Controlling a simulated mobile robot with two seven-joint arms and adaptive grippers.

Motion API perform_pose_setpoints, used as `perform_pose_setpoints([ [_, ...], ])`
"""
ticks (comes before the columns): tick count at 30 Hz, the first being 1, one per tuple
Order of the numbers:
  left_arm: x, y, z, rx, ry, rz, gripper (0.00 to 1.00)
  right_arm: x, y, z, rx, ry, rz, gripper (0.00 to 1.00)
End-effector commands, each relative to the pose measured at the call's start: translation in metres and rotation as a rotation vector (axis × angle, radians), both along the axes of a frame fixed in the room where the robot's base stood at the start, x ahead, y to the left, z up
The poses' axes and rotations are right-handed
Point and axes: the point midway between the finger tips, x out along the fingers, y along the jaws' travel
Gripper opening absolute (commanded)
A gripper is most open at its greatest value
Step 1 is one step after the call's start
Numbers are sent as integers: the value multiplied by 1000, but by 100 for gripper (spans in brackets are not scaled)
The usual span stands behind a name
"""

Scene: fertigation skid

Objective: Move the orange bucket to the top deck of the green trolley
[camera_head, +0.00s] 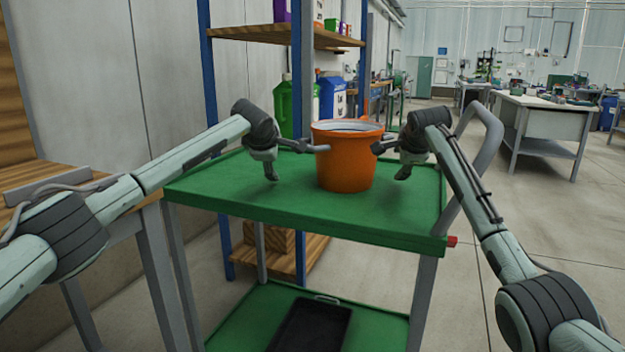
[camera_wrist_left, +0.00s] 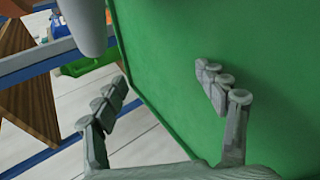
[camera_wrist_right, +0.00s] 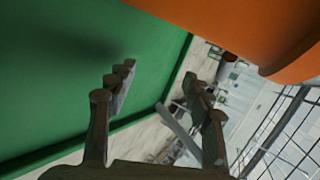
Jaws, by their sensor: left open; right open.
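The orange bucket (camera_head: 346,160) stands upright on the green top deck (camera_head: 290,215) of the trolley. Part of the bucket also shows at the top of the right wrist view (camera_wrist_right: 250,30). My left gripper (camera_head: 290,163) is open, left of the bucket and over the deck; in the left wrist view its fingers (camera_wrist_left: 165,95) are spread with nothing between them. My right gripper (camera_head: 392,160) is open to the right of the bucket, over the deck; its fingers (camera_wrist_right: 165,90) are apart and empty in the right wrist view. No grip on the bucket shows.
The trolley's lower deck (camera_head: 240,320) holds a black tray (camera_head: 312,325). Behind stands a blue-framed shelf (camera_head: 207,60) with green (camera_head: 284,108) and blue (camera_head: 333,98) containers. A wooden bench (camera_head: 60,180) is at left. Clear floor lies at right.

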Motion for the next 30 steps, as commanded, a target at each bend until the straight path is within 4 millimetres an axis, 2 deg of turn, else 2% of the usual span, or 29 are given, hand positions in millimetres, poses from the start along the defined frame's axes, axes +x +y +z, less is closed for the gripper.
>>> perform_pose_setpoints([
  [4,0,1,0,0,1,2,72,0,-1,0,0,1,-1,53],
  [9,0,1,0,1,1,3,72,0,-1,-1,0,1,-2,72],
  [20,-2,2,2,1,0,4,72,0,-2,-1,0,2,-4,72],
  [25,-19,3,14,2,-1,3,72,0,-2,-1,0,2,-4,72],
  [30,-50,3,35,3,-3,2,72,0,-2,-1,0,2,-4,72],
])
